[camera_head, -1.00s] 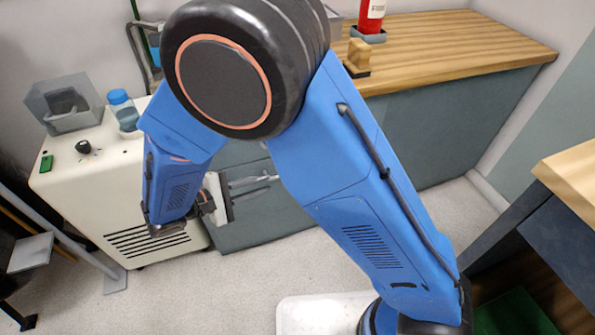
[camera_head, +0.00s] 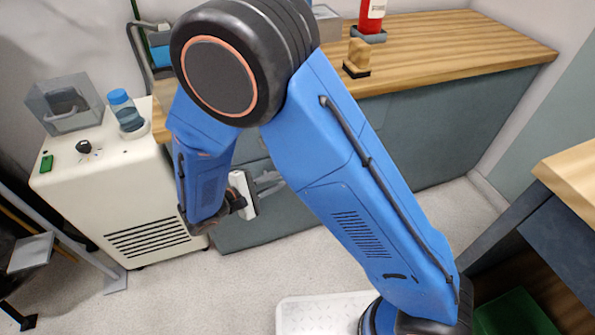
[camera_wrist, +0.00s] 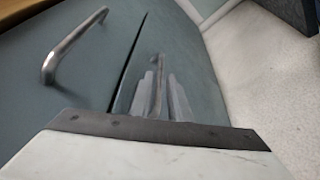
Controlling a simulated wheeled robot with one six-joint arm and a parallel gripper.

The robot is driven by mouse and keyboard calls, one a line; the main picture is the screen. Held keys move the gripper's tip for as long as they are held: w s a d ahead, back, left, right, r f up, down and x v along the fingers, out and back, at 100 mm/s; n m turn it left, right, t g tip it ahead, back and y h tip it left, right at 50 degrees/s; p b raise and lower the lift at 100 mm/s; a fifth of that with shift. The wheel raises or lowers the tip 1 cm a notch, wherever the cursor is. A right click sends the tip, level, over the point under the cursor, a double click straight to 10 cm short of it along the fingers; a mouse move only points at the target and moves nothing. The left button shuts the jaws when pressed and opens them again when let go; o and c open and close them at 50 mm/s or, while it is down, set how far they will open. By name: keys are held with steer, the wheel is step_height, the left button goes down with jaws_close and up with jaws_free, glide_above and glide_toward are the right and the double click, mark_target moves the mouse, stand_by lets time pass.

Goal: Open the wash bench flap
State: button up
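The wash bench (camera_head: 400,150) is grey-green with a wooden top. Its front has flat panels, seen close in the wrist view, where a dark vertical gap parts a left panel (camera_wrist: 60,90) from a right panel (camera_wrist: 185,45). The left panel has a metal bar handle (camera_wrist: 72,45). A second bar handle (camera_wrist: 158,68) is on the right panel, seen end-on. My gripper (camera_wrist: 163,92) points at this handle, with a finger on either side of it; I cannot tell whether they touch it. In the head view my gripper (camera_head: 268,182) is at the bench front, partly hidden by my arm.
A cream cabinet (camera_head: 110,190) stands left of the bench, carrying a clear box (camera_head: 65,103) and a blue-capped bottle (camera_head: 125,112). A red bottle (camera_head: 371,15) and wooden block (camera_head: 358,55) are on the bench top. The floor (camera_head: 240,275) before the bench is clear.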

steer(key=x, duration=0.7)
jaws_close()
